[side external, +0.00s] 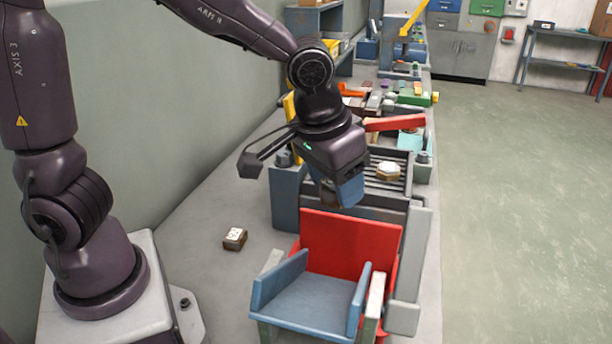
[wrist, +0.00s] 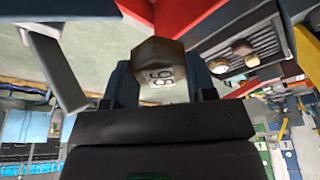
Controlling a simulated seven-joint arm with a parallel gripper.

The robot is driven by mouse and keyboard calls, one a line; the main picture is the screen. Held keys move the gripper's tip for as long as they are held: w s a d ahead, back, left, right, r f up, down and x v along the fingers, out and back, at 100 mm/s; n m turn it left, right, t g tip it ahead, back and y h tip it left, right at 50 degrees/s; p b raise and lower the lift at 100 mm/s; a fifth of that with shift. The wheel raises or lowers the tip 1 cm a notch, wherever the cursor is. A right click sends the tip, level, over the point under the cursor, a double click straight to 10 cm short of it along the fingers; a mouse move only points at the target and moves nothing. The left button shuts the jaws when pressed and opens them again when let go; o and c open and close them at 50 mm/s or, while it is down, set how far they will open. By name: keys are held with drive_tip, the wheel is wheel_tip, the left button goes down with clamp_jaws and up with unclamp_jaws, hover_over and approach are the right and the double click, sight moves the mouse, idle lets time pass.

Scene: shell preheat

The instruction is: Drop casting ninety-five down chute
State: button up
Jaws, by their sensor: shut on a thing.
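My gripper (side external: 338,192) is shut on a brown, faceted casting (wrist: 158,72), held between its blue fingers. Dark digits on the casting's pale face appear turned in the wrist view and look like 95 or 96. In the side view the casting (side external: 330,199) is mostly hidden by the fingers. A blue trough with side walls, which looks like the chute (side external: 308,298), stands in front, with a red plate (side external: 350,245) rising at its back. My gripper is above and near the red plate's top edge; the exact gap cannot be told.
A slatted grate (side external: 375,186) behind the gripper holds a pale-topped casting (side external: 388,172). A small brown block (side external: 235,239) with a white top lies on the bench left of the chute. A red bar (side external: 395,123) and cluttered parts are farther back. The bench's left front is mostly clear.

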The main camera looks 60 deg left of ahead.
drive_tip(key=s+d+r+m+h, duration=0.1)
drive_tip(key=s+d+r+m, duration=0.25)
drive_tip(key=d, duration=0.25)
drive_tip(key=shift+m, duration=0.35)
drive_tip(key=shift+s+a+f, duration=0.15)
drive_tip(key=shift+f, duration=2.05)
drive_tip(key=shift+s+a+f, duration=0.1)
drive_tip(key=shift+s+f, duration=0.05)
drive_tip(key=shift+f, duration=2.05)
drive_tip(key=o, duration=1.1)
